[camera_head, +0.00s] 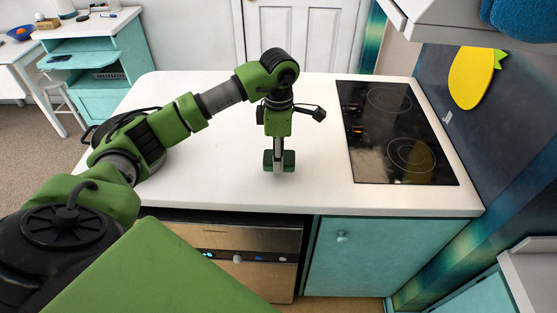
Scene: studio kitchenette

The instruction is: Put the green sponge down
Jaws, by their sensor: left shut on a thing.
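My left gripper (278,150) points straight down over the white countertop (220,160), left of the cooktop. It is shut on the green sponge (288,162), a small dark green block whose ends show on both sides of the fingers. The sponge is at or just above the counter surface; I cannot tell whether it touches. My right gripper is not in view.
A black cooktop (385,150) lies to the right of the gripper. The counter around the sponge is clear. An oven (250,237) and a teal cabinet (365,265) are below the counter's front edge. A white door (305,40) stands behind.

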